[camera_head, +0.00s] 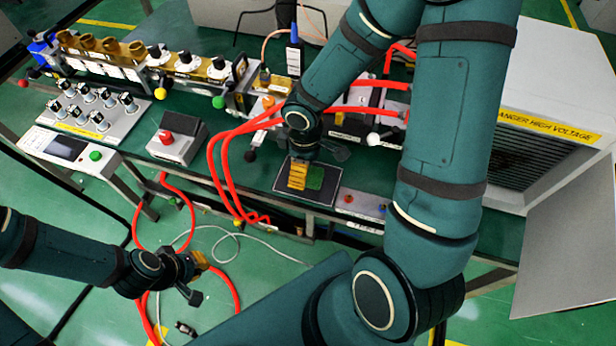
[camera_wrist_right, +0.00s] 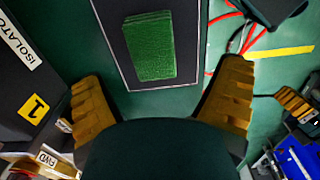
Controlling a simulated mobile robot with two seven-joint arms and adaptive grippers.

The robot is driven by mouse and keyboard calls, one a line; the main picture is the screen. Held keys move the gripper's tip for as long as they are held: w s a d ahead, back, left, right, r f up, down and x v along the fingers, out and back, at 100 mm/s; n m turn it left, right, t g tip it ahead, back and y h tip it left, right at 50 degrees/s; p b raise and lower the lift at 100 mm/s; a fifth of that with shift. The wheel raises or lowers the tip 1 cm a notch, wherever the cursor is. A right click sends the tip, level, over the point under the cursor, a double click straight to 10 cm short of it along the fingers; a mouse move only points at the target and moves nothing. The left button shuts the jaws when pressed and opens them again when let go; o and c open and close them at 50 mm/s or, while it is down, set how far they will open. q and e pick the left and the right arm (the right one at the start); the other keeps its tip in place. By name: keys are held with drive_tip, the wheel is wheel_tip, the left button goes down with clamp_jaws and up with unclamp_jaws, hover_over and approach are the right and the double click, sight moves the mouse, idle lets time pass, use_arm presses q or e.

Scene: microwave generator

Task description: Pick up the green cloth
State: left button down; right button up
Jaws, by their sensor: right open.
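The green cloth (camera_head: 316,178) lies folded flat on a dark, light-edged mat on the bench. In the right wrist view the cloth (camera_wrist_right: 150,47) is whole and unobstructed, ahead of the fingers. My right gripper (camera_head: 298,176) is above the mat, just left of the cloth in the head view. Its yellow fingers (camera_wrist_right: 162,76) are wide apart with nothing between them. My left gripper (camera_head: 198,262) hangs low at the left, over the floor in front of the bench and away from the cloth. Its jaw opening is not clear.
Red hoses (camera_head: 216,160) loop over the bench edge left of the mat. A grey box with a red button (camera_head: 166,137) stands further left. A panel with a blue and a red button (camera_head: 362,203) is right of the mat. A large vented cabinet (camera_head: 548,130) stands at the right.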

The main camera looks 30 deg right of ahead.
sight(308, 175)
drive_tip(key=shift+d+f+b, duration=0.25)
drive_tip(key=shift+f+b, duration=0.3)
drive_tip(key=shift+f, duration=0.85)
drive_tip(key=shift+d+f+b, duration=0.2)
drive_tip(key=shift+f+b, duration=0.35)
drive_tip(key=shift+f, duration=0.8)
drive_tip(key=c, duration=1)
